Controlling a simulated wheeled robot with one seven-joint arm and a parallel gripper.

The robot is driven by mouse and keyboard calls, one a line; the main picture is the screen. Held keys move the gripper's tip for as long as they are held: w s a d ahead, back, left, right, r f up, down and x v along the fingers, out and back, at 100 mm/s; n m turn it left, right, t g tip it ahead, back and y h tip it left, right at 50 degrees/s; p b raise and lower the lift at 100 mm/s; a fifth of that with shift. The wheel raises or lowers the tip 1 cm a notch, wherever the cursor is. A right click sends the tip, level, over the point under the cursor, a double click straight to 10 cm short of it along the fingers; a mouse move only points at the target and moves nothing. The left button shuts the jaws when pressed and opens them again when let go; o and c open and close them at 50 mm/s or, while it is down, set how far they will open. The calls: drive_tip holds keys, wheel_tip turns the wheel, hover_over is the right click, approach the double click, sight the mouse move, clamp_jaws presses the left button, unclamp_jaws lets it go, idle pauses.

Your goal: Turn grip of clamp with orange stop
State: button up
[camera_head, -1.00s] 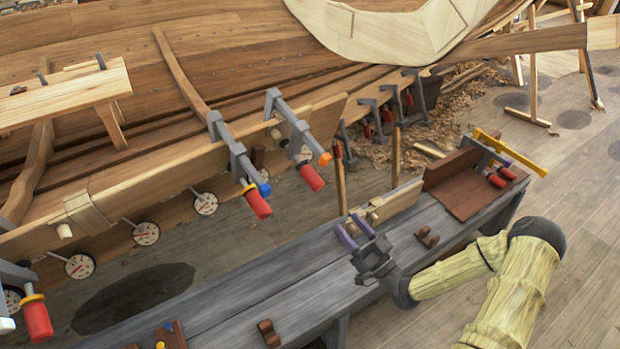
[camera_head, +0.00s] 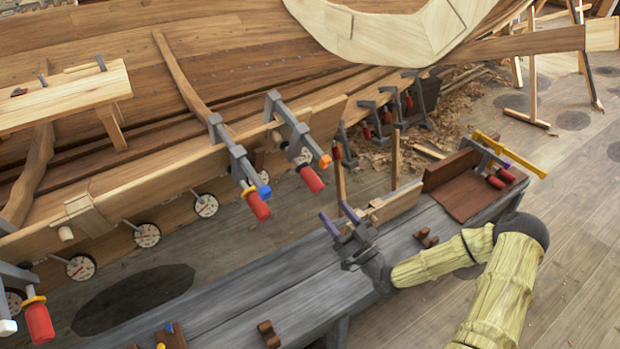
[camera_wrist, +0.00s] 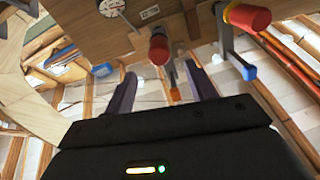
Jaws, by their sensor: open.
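The clamp with the orange stop (camera_head: 325,161) hangs on the hull plank, its grey bar (camera_head: 296,125) slanting down to the right. Its red grip (camera_head: 312,179) points down and right below the bar. In the wrist view the red grip (camera_wrist: 158,48) and the orange stop (camera_wrist: 175,95) lie ahead, between the lines of the two fingers. My gripper (camera_head: 337,215) is open and empty, with purple fingers, below and right of the red grip in the head view and apart from it. Its fingers also show in the wrist view (camera_wrist: 161,85).
A neighbouring clamp has a blue stop (camera_head: 264,191) and a red grip with yellow collar (camera_head: 257,204); it shows right in the wrist view (camera_wrist: 247,17). Round dials (camera_head: 206,205) line the plank. A grey bench (camera_head: 270,285) runs below my gripper. Wooden posts (camera_head: 396,155) stand behind it.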

sight(310, 180)
drive_tip(key=p+x, duration=0.1)
drive_tip(key=x, duration=1.1)
drive_tip(key=shift+d, duration=0.1)
drive_tip(key=shift+w, duration=0.1)
drive_tip(key=shift+w+d, duration=0.1)
drive_tip(key=c, duration=0.9)
drive_tip(key=shift+c, duration=0.5)
drive_tip(key=shift+f+m, duration=0.1)
drive_tip(key=shift+m, duration=0.3)
